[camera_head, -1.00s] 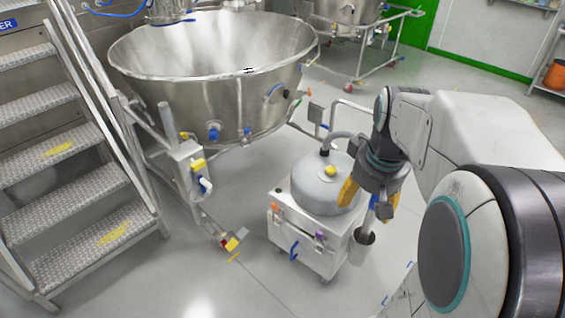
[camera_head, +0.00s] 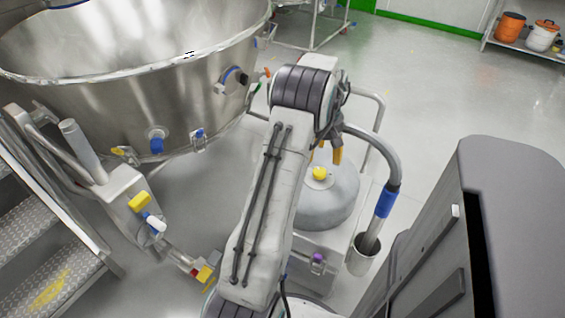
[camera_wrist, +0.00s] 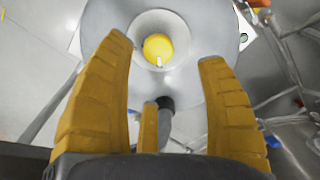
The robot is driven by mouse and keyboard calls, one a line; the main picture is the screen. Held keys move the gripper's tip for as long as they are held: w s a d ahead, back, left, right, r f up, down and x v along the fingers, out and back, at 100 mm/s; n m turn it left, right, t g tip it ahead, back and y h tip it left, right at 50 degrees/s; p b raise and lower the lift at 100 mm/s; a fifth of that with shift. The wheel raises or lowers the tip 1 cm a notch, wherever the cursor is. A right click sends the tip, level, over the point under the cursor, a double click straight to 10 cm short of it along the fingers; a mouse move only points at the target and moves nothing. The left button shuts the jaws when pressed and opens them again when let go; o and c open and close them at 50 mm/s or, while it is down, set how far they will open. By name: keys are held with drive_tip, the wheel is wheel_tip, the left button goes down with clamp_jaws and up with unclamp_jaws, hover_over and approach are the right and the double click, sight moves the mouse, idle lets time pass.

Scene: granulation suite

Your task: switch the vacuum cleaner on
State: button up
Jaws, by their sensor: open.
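The vacuum cleaner (camera_head: 330,205) is a white boxy unit with a round grey lid, standing on the floor. A yellow knob (camera_head: 319,173) sits in the middle of the lid. In the wrist view the yellow knob (camera_wrist: 158,48) has a small white mark and lies in a round recess of the lid (camera_wrist: 210,30). My gripper (camera_wrist: 165,75) is open and empty, its yellow fingers either side of the line to the knob. In the head view my gripper (camera_head: 326,156) is just above the lid, partly hidden behind my arm. The gap to the knob cannot be judged exactly.
A grey hose with a blue cuff (camera_head: 384,203) arches right of the lid into a metal holder (camera_head: 362,260). A large steel bowl (camera_head: 120,80) stands at left, with metal steps (camera_head: 40,280) below it. Orange and white buckets (camera_head: 511,26) stand far right.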

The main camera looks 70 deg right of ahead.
sight(320, 171)
drive_tip(key=shift+d+f, duration=0.3)
drive_tip(key=shift+f, duration=0.65)
drive_tip(key=shift+f+b, duration=0.7)
drive_tip(key=shift+f, duration=2.4)
drive_tip(key=c, duration=1.2)
